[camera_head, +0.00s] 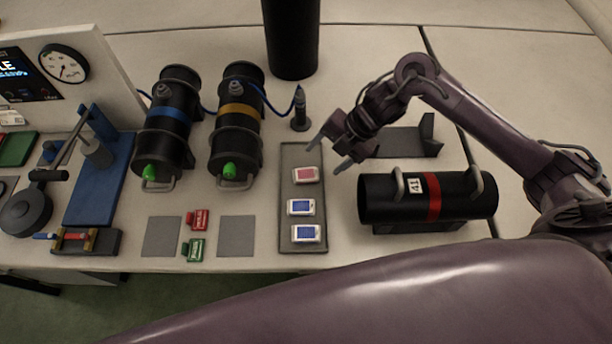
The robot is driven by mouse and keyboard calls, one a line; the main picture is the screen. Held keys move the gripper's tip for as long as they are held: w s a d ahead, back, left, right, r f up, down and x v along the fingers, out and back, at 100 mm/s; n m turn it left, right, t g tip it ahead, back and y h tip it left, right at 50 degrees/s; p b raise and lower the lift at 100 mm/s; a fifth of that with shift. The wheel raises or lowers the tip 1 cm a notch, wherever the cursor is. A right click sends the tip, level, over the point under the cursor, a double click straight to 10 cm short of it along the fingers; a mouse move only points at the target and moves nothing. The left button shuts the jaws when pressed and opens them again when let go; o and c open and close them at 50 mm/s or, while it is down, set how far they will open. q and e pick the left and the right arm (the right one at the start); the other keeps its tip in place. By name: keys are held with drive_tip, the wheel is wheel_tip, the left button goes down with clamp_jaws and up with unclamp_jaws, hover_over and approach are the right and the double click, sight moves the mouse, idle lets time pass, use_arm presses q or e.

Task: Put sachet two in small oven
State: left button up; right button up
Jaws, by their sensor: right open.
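Three small sachets lie in a column on a grey tray (311,160). The top sachet (305,174) is red and white. The middle sachet (301,207) and the bottom sachet (306,233) are blue and white. Their markings are too small to read, so I cannot tell which is sachet two. My right gripper (329,153) is open and empty, just above and right of the red sachet in the picture, apart from it. I cannot pick out a small oven for certain. My left gripper is not in view.
A black cylinder (385,197) with a red band and handles lies right of the tray. Two more black cylinders, blue-banded (160,139) and gold-banded (236,137), lie to the left. A blue press (97,185) stands further left. Red (198,220) and green (194,250) tags lie between grey pads.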

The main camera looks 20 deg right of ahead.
sight(308, 174)
drive_tip(key=m, duration=0.5)
drive_tip(key=shift+s+d+f+m+b, duration=0.15)
drive_tip(key=shift+m+b, duration=0.15)
drive_tip(key=m, duration=0.6)
drive_tip(key=shift+f+y, duration=0.3)
drive_tip(key=x, duration=0.7)
drive_tip(key=shift+w+p, duration=0.25)
drive_tip(key=shift+p, duration=0.1)
drive_tip(key=shift+r, duration=0.1)
drive_tip(key=c, duration=1.2)
